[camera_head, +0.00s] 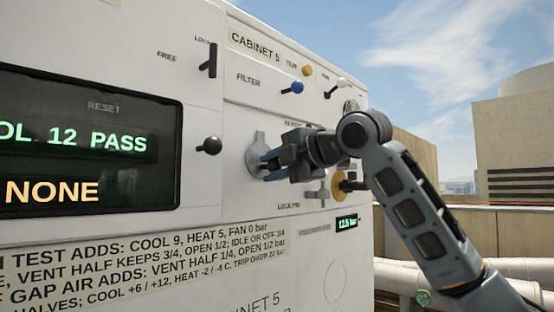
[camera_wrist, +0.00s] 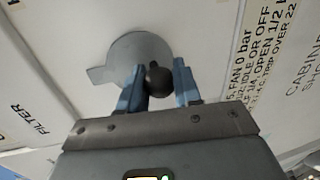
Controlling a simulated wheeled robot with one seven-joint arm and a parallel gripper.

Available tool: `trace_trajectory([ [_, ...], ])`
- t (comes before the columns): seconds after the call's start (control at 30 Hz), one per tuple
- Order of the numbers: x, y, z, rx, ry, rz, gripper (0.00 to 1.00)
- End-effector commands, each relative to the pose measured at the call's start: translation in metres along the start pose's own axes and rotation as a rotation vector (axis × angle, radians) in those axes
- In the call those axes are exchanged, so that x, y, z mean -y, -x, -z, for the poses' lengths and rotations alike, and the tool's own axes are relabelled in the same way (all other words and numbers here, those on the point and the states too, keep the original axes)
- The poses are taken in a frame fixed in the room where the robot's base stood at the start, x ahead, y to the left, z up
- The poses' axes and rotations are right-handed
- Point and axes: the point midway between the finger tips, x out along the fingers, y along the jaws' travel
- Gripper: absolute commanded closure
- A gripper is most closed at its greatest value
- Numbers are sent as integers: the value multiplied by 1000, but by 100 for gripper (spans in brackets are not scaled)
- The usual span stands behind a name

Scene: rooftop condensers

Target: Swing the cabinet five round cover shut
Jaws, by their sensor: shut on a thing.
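The round cover (camera_head: 255,150) is a grey disc with a tab at its top, on the white front of cabinet five (camera_head: 240,110). It also shows in the wrist view (camera_wrist: 125,55), its tab pointing left there, with a dark round knob (camera_wrist: 158,80) on it. My gripper (camera_head: 268,162) has its blue fingers on both sides of this knob and is shut on it. In the head view my gripper hides part of the disc and the knob. The disc looks about parallel to the panel; I cannot tell whether a gap lies behind it.
A black-knobbed lever (camera_head: 209,146) sticks out left of the cover. A blue knob (camera_head: 296,87) and a lock lever (camera_head: 212,60) are above. A yellow disc (camera_head: 338,184) is close to my wrist at the right. Pale pipes (camera_head: 500,270) run at the lower right.

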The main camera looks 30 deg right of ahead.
Motion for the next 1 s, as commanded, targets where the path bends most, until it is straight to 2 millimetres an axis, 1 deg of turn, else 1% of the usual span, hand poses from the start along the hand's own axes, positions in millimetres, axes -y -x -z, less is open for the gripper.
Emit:
trace_trajectory([
  [0.03,-4,2,-2,6,2,-9,100],
  [0.17,-4,2,-3,7,1,-10,100],
  [0.2,-4,2,-3,6,1,-10,64],
  [0.3,-4,2,-2,6,1,-9,56],
  [0.53,-2,2,-2,4,0,-6,56],
  [0.63,-2,8,-2,4,0,-7,56],
  [0.77,-2,26,-2,5,2,-8,56],
  [0.9,-3,50,-2,6,2,-9,56],
  [1.0,-3,65,-1,6,2,-9,56],
])
